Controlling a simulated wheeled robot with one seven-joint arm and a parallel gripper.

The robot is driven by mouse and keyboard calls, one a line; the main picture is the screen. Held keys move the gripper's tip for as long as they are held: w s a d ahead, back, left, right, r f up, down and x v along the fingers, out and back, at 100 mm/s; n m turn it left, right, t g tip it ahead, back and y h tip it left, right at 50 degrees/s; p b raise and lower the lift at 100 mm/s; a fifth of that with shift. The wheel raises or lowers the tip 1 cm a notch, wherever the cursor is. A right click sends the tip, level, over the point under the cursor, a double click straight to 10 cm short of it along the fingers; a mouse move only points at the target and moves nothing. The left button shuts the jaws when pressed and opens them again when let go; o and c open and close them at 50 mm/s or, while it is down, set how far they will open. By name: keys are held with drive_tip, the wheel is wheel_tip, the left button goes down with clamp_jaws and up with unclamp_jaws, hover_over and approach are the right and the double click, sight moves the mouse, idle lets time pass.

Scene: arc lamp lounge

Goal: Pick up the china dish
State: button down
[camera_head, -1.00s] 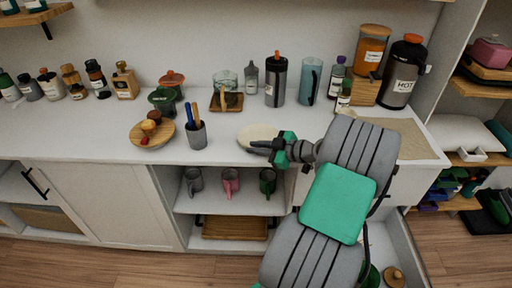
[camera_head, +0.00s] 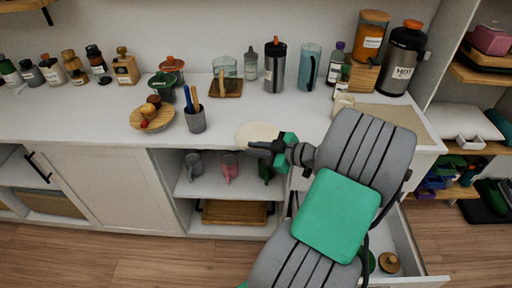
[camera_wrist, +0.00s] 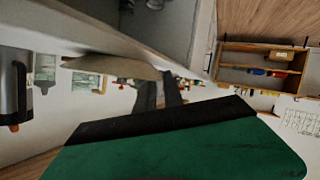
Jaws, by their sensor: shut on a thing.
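The china dish (camera_head: 257,134) is a shallow, cream-white round dish at the counter's front edge in the head view. My gripper (camera_head: 262,149) is shut on its near rim. In the wrist view the dish (camera_wrist: 108,68) shows nearly edge-on as a thin beige shape, with the dark fingers (camera_wrist: 158,92) at its rim. The dish looks empty. The head view does not clearly show how far it is above the counter.
On the white counter (camera_head: 85,120), a pen cup (camera_head: 195,120) and a wooden plate with food (camera_head: 152,118) stand left of the dish. A cream cup (camera_head: 343,104) stands close behind my arm. Mugs (camera_head: 229,167) stand on the shelf below.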

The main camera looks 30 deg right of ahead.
drive_tip(key=shift+a+f, duration=0.15)
drive_tip(key=c, duration=1.4)
unclamp_jaws()
drive_tip(key=v, duration=0.7)
drive_tip(key=shift+s+d+r, duration=0.2)
drive_tip(key=shift+s+r, duration=0.05)
drive_tip(key=shift+c, duration=0.4)
